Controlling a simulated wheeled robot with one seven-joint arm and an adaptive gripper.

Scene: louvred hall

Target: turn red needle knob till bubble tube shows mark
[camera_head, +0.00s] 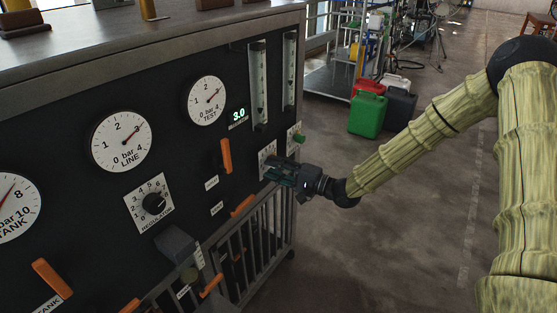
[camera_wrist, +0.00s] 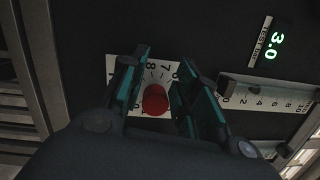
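The red needle knob (camera_wrist: 155,100) sits on a white numbered dial plate (camera_wrist: 158,70) on the dark panel. My gripper (camera_wrist: 157,80) has its two teal fingers spread on either side of the knob, with visible gaps, so it looks open around it. In the head view my gripper (camera_head: 280,171) is at the panel's right part, and it hides the knob; part of the plate (camera_head: 266,153) shows. Two upright bubble tubes (camera_head: 258,85) and (camera_head: 289,72) are above it. A tube's scale (camera_wrist: 275,95) also shows in the wrist view.
A green knob (camera_head: 298,138) is close to the right of my gripper. Orange lever handles (camera_head: 226,156) and (camera_head: 242,206) are to its left. The green display (camera_head: 238,115) reads 3.0. Jerrycans (camera_head: 367,114) stand on the floor behind; open floor lies to the right.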

